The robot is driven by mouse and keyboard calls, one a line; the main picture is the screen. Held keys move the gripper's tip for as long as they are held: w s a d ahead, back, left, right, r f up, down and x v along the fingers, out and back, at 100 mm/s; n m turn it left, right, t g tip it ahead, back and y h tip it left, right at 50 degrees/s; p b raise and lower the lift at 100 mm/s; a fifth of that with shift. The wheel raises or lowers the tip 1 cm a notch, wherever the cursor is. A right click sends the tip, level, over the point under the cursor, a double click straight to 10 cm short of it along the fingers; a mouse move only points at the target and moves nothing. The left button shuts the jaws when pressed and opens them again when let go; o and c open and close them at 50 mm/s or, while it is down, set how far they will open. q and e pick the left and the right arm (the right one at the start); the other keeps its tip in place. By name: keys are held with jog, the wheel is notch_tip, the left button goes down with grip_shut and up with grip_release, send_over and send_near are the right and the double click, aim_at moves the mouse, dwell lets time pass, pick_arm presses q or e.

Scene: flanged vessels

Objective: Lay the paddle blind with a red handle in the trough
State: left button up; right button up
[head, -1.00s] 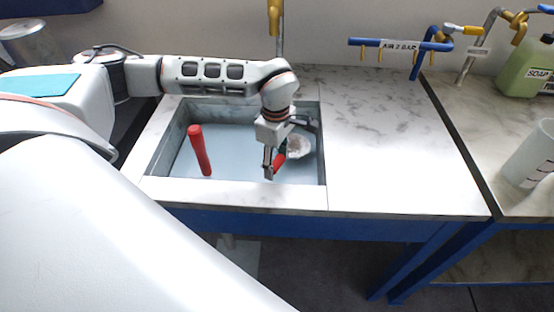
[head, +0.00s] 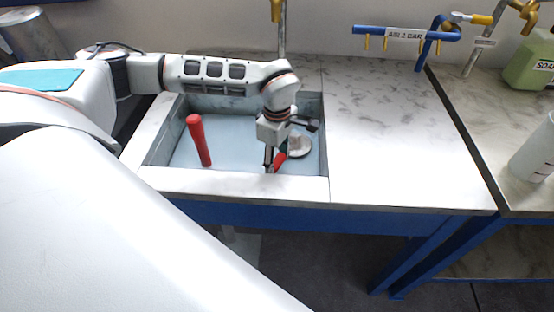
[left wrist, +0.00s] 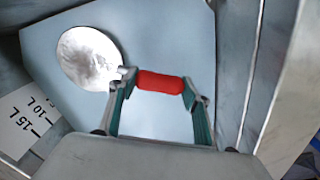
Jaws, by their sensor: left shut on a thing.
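The paddle blind's round grey disc (head: 300,146) shows inside the trough (head: 240,184), near its right wall. Its red handle (head: 280,158) is in my left gripper (head: 270,168). In the left wrist view, the red handle (left wrist: 160,82) lies across between the two fingers of my left gripper (left wrist: 160,88), which is shut on it. The disc (left wrist: 88,58) is beyond, to the upper left. I cannot tell whether the disc touches the trough floor. My right gripper is not in view.
A separate red rod (head: 199,140) stands slightly tilted in the trough's left part. Bare worktop (head: 400,140) lies right of the trough. A blue air pipe (head: 400,34) and a brass tap (head: 277,10) are at the back. A volume-marked white panel (left wrist: 25,120) shows in the wrist view.

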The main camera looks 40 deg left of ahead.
pick_arm(q)
jog(key=shift+w+f+b, duration=0.1)
jog(key=shift+f+b, duration=0.4)
jog(key=shift+f, duration=0.8)
dwell(0.6)
jog(key=shift+f+p, duration=0.35)
jog(key=shift+f, duration=0.05)
dwell(1.5)
jog(key=o, duration=1.7)
jog(key=shift+f, duration=0.1)
